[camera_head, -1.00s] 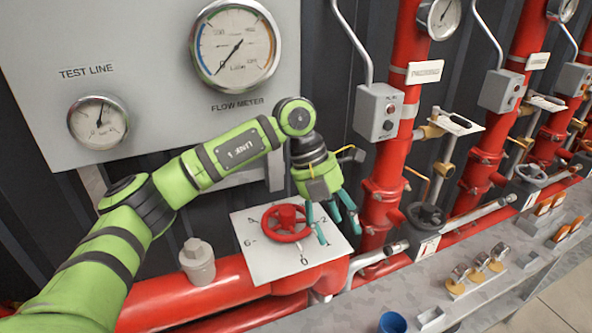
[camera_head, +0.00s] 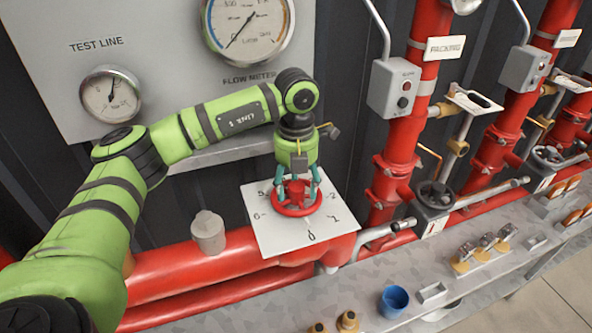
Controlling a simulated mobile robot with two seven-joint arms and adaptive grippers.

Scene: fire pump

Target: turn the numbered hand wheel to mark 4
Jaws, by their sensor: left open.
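The red hand wheel (camera_head: 297,206) sits on a white plate (camera_head: 268,237) numbered around its edge; I can read 0, 1, 2, 5 and 6. The plate is above a thick red pipe. My left gripper (camera_head: 298,183) points down over the wheel, with its teal fingers spread on either side of the hub, at or just above the rim. It is open. Whether the fingers touch the wheel I cannot tell. Marks 3 and 4, on the far side, are hidden behind the gripper and wheel. My right gripper is not in view.
A grey capped fitting (camera_head: 208,232) stands on the red pipe to the left. A black hand wheel (camera_head: 435,196) and a red vertical pipe (camera_head: 402,140) are to the right. A blue cup (camera_head: 393,300) is on the grey bench in front. The gauge panel (camera_head: 165,60) is behind my arm.

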